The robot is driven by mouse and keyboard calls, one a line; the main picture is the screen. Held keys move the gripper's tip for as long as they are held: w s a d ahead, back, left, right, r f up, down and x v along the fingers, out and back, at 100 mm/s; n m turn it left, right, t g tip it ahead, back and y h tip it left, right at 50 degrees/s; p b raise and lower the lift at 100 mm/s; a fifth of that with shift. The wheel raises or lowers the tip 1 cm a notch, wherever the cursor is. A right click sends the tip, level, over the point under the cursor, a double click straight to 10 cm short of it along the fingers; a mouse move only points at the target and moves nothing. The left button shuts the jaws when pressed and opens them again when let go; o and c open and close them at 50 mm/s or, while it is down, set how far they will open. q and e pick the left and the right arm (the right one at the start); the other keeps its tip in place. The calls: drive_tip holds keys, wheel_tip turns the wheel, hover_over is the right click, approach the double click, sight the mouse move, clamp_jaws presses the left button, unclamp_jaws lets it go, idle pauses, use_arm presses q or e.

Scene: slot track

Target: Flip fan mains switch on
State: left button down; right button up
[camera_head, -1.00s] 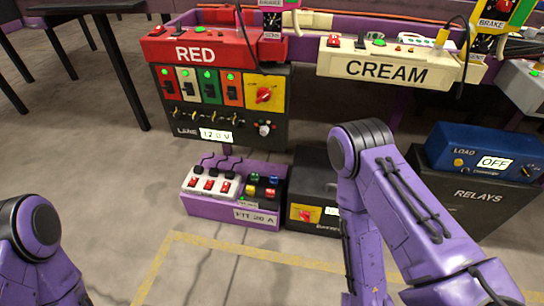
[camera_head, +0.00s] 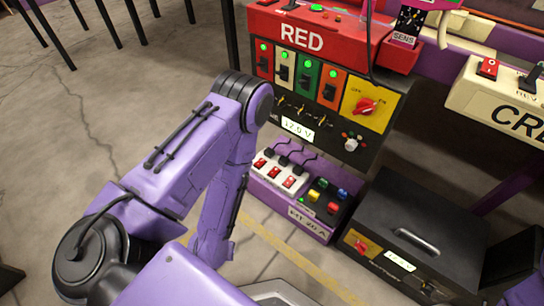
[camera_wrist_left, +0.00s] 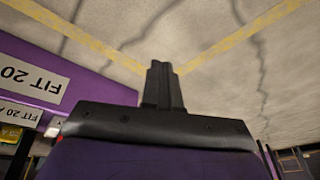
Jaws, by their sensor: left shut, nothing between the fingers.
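A purple box (camera_head: 290,214) stands on the floor, with a label ending in "20 A". On it is a white socket strip (camera_head: 292,170) with three red rocker switches and black plugs with cords. Beside the strip is a dark panel (camera_head: 325,203) with several coloured buttons. I cannot read which switch is for the fan. My left gripper (camera_wrist_left: 162,80) is shut and empty over the floor. In the left wrist view the box (camera_wrist_left: 95,80) is at the left, apart from the fingers. In the head view my left gripper is hidden. My right gripper is out of view.
Above the box hangs a black panel (camera_head: 297,107) with coloured switches and a yellow plate (camera_head: 362,98) with a red knob, under a red RED housing (camera_head: 325,38). A black case (camera_head: 415,215) stands close right of the purple box.

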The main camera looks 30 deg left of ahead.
sight(273, 171)
use_arm(q)
drive_tip(key=w+a+r+m+t+h+p, duration=0.1)
drive_tip(key=w+r+m+t+p, duration=0.1)
drive_tip(key=w+r, duration=0.6)
drive_tip(key=w+a+r+m+t+h+p, duration=0.1)
drive_tip(key=w+r, duration=0.7)
drive_tip(key=w, duration=0.9)
drive_tip(key=m+t+h+p, duration=0.1)
drive_tip(key=m+p, duration=0.1)
drive_tip(key=m, duration=0.1)
drive_tip(key=shift+a+r+m, duration=0.35)
drive_tip(key=shift+r+m, duration=0.05)
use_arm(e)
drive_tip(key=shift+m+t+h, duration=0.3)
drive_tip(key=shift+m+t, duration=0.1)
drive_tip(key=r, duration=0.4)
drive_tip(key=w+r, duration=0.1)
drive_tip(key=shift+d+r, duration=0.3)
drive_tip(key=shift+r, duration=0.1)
use_arm(q)
drive_tip(key=shift+w, duration=0.1)
